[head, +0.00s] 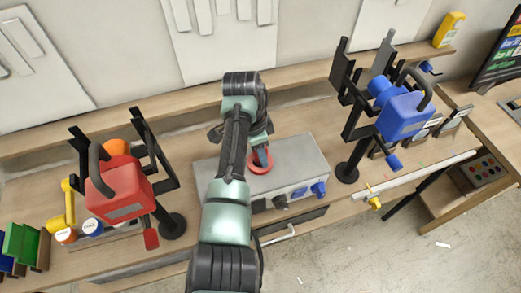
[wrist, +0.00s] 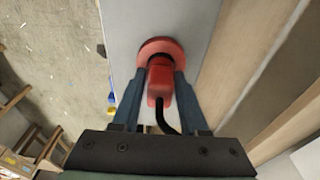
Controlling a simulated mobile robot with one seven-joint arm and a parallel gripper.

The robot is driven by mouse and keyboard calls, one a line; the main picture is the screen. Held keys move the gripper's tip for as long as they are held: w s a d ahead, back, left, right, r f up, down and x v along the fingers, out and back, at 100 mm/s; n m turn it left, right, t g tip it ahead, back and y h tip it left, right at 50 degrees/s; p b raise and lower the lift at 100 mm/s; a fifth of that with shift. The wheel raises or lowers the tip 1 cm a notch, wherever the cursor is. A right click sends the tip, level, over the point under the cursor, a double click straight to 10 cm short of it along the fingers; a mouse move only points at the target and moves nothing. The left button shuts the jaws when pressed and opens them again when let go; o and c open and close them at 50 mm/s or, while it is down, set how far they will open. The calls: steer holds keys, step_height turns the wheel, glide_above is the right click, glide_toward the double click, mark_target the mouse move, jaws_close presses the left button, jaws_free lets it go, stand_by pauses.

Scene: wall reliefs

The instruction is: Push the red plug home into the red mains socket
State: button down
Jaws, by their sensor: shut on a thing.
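The red mains socket (head: 260,167) shows as a round red flange on top of a grey box (head: 303,152) on the bench. It also shows in the wrist view (wrist: 160,46), straight ahead of the fingers. The red plug (wrist: 159,88) is between the two blue fingers of my gripper (wrist: 160,76), with its black cable running back towards the palm. My gripper is shut on the plug. The plug is in line with the socket and its front end is at the socket opening. I cannot tell how deep it sits. In the head view my gripper (head: 262,157) is over the socket and hides the plug.
A red device (head: 122,190) on a black stand is at the left, and a blue device (head: 403,115) on another stand is at the right. Blue and dark sockets (head: 300,193) line the box's front face. A yellow bottle (head: 449,29) stands on the back shelf.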

steer(key=shift+f+b, duration=0.45)
steer(key=shift+f, duration=0.05)
steer(key=shift+c, duration=1.9)
jaws_free()
steer(key=shift+f, duration=0.1)
steer(key=shift+s+f, duration=0.1)
steer(key=shift+s, duration=0.05)
steer(key=r, duration=0.4)
steer(key=a+r, duration=0.1)
steer(key=r, duration=0.4)
steer(key=a+r, duration=0.1)
steer(key=r, duration=0.3)
steer(key=shift+s+r, duration=0.15)
steer(key=shift+r, duration=0.05)
